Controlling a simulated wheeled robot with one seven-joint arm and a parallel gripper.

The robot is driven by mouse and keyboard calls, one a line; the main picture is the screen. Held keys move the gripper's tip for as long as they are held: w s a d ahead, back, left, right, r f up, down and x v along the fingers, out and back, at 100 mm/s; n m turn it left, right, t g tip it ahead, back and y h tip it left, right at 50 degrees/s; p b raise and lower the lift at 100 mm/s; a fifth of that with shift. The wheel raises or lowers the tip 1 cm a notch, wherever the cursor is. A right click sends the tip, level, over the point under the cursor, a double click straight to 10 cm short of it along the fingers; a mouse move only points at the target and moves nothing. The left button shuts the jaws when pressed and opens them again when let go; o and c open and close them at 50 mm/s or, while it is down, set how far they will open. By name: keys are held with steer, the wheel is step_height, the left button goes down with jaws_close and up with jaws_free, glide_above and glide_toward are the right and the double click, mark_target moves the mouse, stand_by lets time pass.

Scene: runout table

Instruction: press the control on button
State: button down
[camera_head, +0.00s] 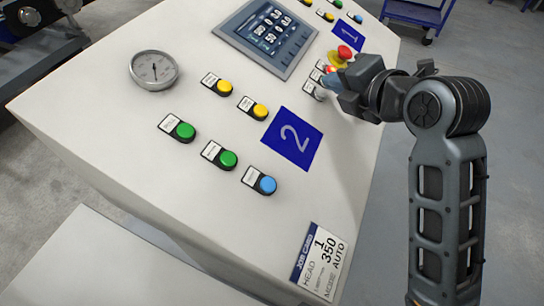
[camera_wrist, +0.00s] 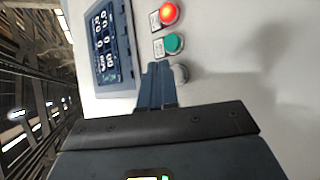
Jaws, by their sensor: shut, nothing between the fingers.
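My gripper (camera_head: 329,81) is shut and empty, held low over the upper right of the sloped control panel. In the wrist view its closed fingers (camera_wrist: 156,66) end just below and left of a green button (camera_wrist: 173,44), beside a grey knob (camera_wrist: 180,74). A lit red button (camera_wrist: 168,13) is above the green one. I cannot read the small labels, so which one is the control on button is unclear. In the head view the fingers hide the green button; I cannot tell whether they touch it.
A red mushroom button (camera_head: 344,52) on a yellow base stands close behind my gripper. A touchscreen (camera_head: 266,36) is to the left. Yellow, green and blue buttons (camera_head: 266,185) surround a blue "2" plate (camera_head: 292,138). A round gauge (camera_head: 153,70) is at the far left.

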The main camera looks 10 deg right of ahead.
steer(key=shift+a+f, duration=0.1)
steer(key=shift+f, duration=0.15)
steer(key=shift+w+a+f+b, duration=0.15)
steer(key=shift+w+f+b, duration=0.05)
steer(key=shift+f+b, duration=0.25)
stand_by(0.7)
steer(key=shift+r, duration=0.15)
steer(key=shift+s+d+r+p, duration=0.15)
steer(key=shift+r+p, duration=0.25)
steer(key=shift+s+d+r+p, duration=0.1)
steer(key=shift+d+r+p, duration=0.05)
steer(key=shift+r+p, duration=0.2)
steer(key=r+p, duration=0.1)
steer(key=s+d+r+p, duration=0.1)
steer(key=r, duration=0.1)
steer(key=d+r+p, duration=0.1)
steer(key=r+p, duration=0.1)
steer(key=shift+s+r, duration=0.2)
steer(key=shift+s, duration=0.05)
stand_by(1.2)
